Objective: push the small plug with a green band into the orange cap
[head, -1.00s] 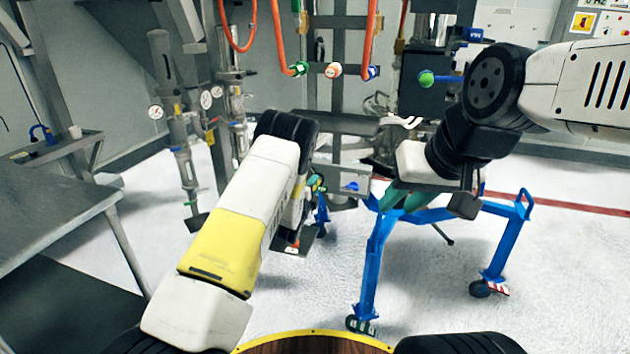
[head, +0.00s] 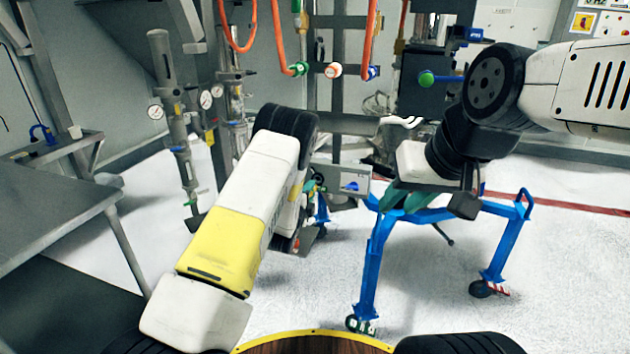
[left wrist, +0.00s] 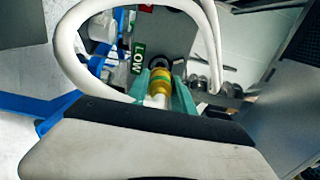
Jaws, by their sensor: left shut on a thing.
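My left gripper (left wrist: 162,92) shows teal fingers in the left wrist view, shut on a small yellow cylindrical thing (left wrist: 160,83) with a white end. I cannot make out a green band on it. In the head view my forearm mostly hides this gripper. Hose ends hang at the back in the head view: one with a green end (head: 299,69), one white with an orange ring (head: 333,70), one blue (head: 373,72). I cannot tell whether any is the orange cap. My right gripper (head: 403,199) points down over the blue frame; its finger gap is unclear.
A blue wheeled frame (head: 372,265) stands at centre right. A grey table (head: 45,215) is at the left. Pipes with gauges (head: 156,112) stand behind it. A white hose (left wrist: 68,45) loops close to my left gripper.

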